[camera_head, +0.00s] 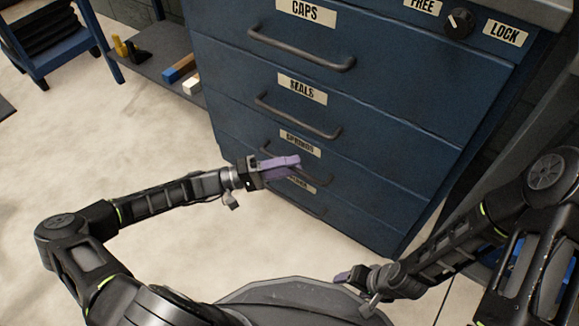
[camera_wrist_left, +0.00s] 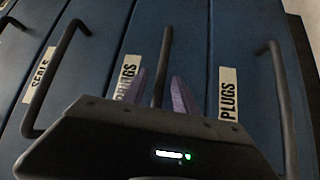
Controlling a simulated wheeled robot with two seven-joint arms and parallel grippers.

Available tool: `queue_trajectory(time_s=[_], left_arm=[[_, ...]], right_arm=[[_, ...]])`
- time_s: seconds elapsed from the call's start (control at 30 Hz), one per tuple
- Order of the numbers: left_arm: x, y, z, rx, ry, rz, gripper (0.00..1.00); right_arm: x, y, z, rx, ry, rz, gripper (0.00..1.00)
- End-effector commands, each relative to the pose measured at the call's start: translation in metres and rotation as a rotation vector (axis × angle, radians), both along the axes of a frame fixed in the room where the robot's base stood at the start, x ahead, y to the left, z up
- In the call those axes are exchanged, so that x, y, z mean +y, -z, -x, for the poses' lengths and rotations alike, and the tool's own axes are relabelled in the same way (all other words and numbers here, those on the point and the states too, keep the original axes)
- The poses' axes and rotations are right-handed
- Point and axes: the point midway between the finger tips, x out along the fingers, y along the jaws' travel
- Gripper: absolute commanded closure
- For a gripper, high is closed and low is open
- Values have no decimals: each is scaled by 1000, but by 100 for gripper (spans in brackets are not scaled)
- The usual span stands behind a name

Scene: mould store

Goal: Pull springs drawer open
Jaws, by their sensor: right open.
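The springs drawer (camera_head: 352,178) is the third one down in the blue cabinet, and its front looks flush with the others. Its label is partly hidden by a finger in the left wrist view. My left gripper (camera_head: 282,166) is at this drawer's bar handle (camera_head: 319,182). In the left wrist view its two purple fingers (camera_wrist_left: 160,88) stand apart, with the handle (camera_wrist_left: 166,45) between them and gaps visible. Whether a finger touches the bar I cannot tell. My right gripper (camera_head: 345,277) is open and empty, low in front of the cabinet's right part.
The caps drawer (camera_head: 400,62) and seals drawer (camera_head: 375,127) are above, the plugs drawer (camera_wrist_left: 240,60) below; all look shut. A knob (camera_head: 459,23) sits between FREE and LOCK labels, its pointer towards FREE. A low shelf (camera_head: 150,65) stands left. The floor before the cabinet is clear.

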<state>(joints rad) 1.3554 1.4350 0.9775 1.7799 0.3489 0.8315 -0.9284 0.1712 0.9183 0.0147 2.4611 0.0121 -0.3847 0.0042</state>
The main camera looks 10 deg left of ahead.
Motion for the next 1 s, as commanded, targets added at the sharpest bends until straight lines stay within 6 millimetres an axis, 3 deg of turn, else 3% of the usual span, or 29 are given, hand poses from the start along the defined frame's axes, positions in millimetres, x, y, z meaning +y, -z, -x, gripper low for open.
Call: queue_trajectory(time_s=[0.2, 0.6, 1.0], left_arm=[[0, 0, 0, 0, 0, 0, 67], [0, 0, 0, 0, -1, 0, 99], [0, 0, 0, 0, -1, -1, 100]], right_arm=[[0, 0, 0, 0, 0, 0, 32], [0, 0, 0, 0, 0, 0, 32], [0, 0, 0, 0, 0, 0, 32]])
